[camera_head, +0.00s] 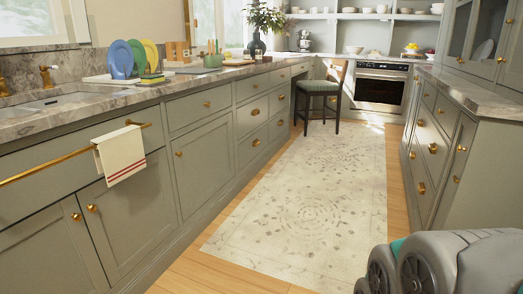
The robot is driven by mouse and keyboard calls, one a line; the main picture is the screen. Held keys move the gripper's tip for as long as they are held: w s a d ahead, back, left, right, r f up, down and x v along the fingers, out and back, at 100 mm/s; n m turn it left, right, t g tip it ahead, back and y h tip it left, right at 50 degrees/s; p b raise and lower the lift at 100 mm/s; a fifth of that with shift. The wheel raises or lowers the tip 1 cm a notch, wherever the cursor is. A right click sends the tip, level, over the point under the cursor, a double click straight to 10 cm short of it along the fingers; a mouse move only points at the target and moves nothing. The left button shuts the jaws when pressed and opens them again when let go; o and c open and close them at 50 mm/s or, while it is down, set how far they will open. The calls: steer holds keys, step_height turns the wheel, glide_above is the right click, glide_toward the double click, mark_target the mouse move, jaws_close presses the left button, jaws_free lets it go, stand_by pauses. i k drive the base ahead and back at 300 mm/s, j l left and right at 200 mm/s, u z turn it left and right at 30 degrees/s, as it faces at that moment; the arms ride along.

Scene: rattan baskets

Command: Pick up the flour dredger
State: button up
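I cannot make out a flour dredger in this view. Small items stand on the far counter and shelves, too small to tell apart. My gripper is not in view. A grey and teal part at the lower right appears to be part of my own arm, and it hides the floor there.
A long counter (150,96) with a sink and upright plates (121,60) runs along the left. A stool (322,88) stands near the oven (379,88) at the back. Cabinets (430,140) line the right. The rug (310,205) between them is clear.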

mark_target(258, 52)
steer(key=i, duration=2.2)
steer(key=i+u, duration=0.2)
steer(key=i, duration=0.3)
steer(key=i+l+u, duration=0.15)
steer(key=i, duration=0.3)
steer(key=i+l+u, duration=0.2)
steer(key=i, duration=0.25)
steer(key=i+l+u, duration=0.2)
steer(key=i, duration=0.25)
steer(key=i+l+u, duration=0.2)
steer(key=u, duration=0.3)
steer(key=i+l+u, duration=0.1)
steer(key=l+u, duration=0.35)
steer(key=i+l+u, duration=0.1)
steer(key=l+u, duration=0.25)
steer(key=u, duration=0.15)
steer(key=l+u, duration=0.15)
steer(key=l, duration=0.6)
steer(key=l+u, duration=0.15)
steer(key=l, duration=0.6)
steer(key=l+u, duration=0.1)
steer(key=l, duration=0.6)
steer(key=k+l+u, duration=0.15)
steer(key=l, duration=0.6)
steer(key=k+l, duration=0.1)
steer(key=l, duration=1.2)
steer(key=k, duration=0.05)
